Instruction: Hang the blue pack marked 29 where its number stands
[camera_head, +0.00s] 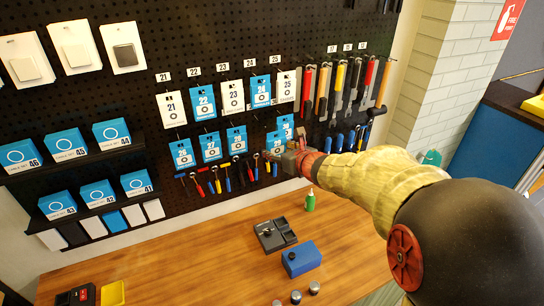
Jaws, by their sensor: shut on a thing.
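My gripper (288,158) is up at the pegboard, right of the lower row of packs. It is shut on a blue pack (274,141), held upright in front of the board at the right of that row. I take it for the pack marked 29; its number is too small to read surely. The jaws hide its lower right part. Another blue pack (285,123) shows just behind it, higher and to the right. I cannot tell whether the held pack touches the board or a hook.
Blue packs 26 (182,153), 27 (210,147) and 28 (237,139) hang to the left. Packs 21 to 25 hang above. Several tools (345,92) hang to the right, small ones below. The wooden bench (190,265) holds a blue box (301,258) and green bottle (310,201).

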